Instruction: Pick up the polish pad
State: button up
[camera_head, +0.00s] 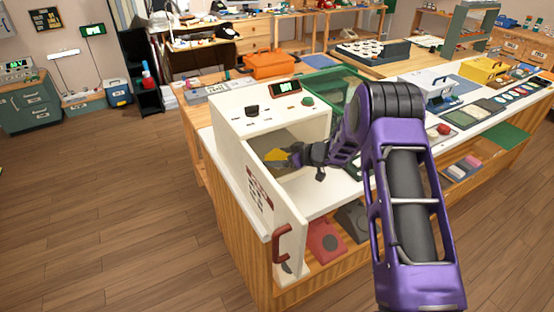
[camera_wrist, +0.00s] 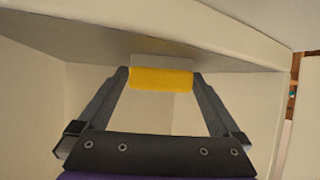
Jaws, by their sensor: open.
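The polish pad, a yellow block with a pale layer along one side, shows in the wrist view (camera_wrist: 161,79) and as a yellow patch in the head view (camera_head: 276,155). It is inside the open white cabinet (camera_head: 232,140) on the workbench. My gripper (camera_head: 288,157) reaches into the cabinet through its open front. In the wrist view my gripper (camera_wrist: 161,74) is open, with one finger on each side of the pad near the fingertips. I cannot tell whether the fingers touch it. The arm and wrist hide part of the cabinet's inside in the head view.
The cabinet door (camera_head: 272,215) with a red-brown handle stands open toward the front. The cabinet's walls and top surround my gripper closely. A green transparent case (camera_head: 340,90) is beside the cabinet. Red (camera_head: 325,240) and dark items lie on the shelf below. The wooden floor at left is clear.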

jog(key=shift+w+a+f, duration=0.2)
jog(key=shift+a, duration=0.1)
jog(key=shift+c, duration=0.3)
jog(key=c, duration=1.3)
jog(key=shift+c, duration=0.2)
jog(key=shift+s+d+r, duration=0.1)
jog(key=shift+r, duration=0.05)
